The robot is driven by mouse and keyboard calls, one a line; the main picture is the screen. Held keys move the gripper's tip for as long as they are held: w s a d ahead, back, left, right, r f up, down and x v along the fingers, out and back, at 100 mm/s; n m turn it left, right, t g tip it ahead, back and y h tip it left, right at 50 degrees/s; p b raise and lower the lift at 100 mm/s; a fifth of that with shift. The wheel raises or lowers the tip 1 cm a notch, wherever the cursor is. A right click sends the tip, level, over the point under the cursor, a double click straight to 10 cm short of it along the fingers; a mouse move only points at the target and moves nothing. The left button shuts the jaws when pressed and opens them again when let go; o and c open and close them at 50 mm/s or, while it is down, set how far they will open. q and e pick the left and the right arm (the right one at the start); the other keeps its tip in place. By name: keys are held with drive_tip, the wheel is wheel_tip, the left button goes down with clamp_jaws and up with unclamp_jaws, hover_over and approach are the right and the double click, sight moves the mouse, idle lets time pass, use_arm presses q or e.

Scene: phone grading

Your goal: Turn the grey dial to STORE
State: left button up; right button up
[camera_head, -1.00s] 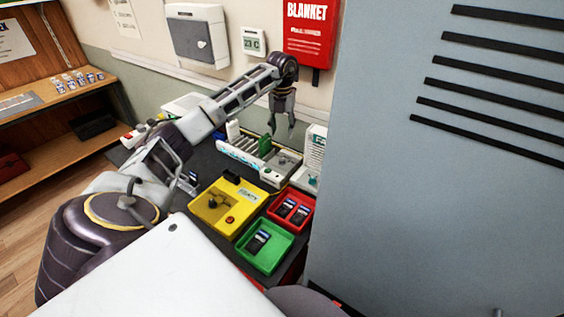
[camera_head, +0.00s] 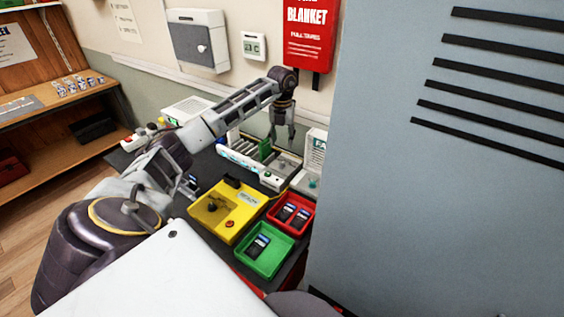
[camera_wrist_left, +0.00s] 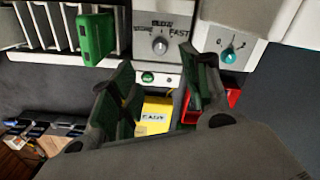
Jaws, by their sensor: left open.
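The grey dial (camera_wrist_left: 160,46) is on the pale panel of a charger-like unit in the left wrist view. STORE is printed to its left, SLOW above and FAST to its right. Which label its pointer faces is too small to tell. My left gripper (camera_wrist_left: 166,66) is open and empty, with its two fingers to either side of the dial's column in the picture, apart from the dial. In the head view, my left gripper (camera_head: 282,145) hangs pointing down over the unit (camera_head: 270,180). My right gripper is not in view.
A green phone-like block (camera_wrist_left: 96,38) stands in the unit's slots. A teal knob (camera_wrist_left: 229,56) is on a neighbouring device. A yellow box (camera_head: 212,226), a red tray (camera_head: 272,222) and a green tray (camera_head: 246,264) are in front. A tall grey cabinet (camera_head: 450,200) bounds the right.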

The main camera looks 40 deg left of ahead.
sight(282, 163)
use_arm(q)
wheel_tip(282, 163, down, 10)
drive_tip(key=shift+r, duration=0.1)
drive_tip(key=shift+f, duration=0.6)
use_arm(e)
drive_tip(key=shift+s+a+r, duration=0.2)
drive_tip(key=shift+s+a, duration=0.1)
use_arm(q)
drive_tip(key=c, duration=0.6)
clamp_jaws()
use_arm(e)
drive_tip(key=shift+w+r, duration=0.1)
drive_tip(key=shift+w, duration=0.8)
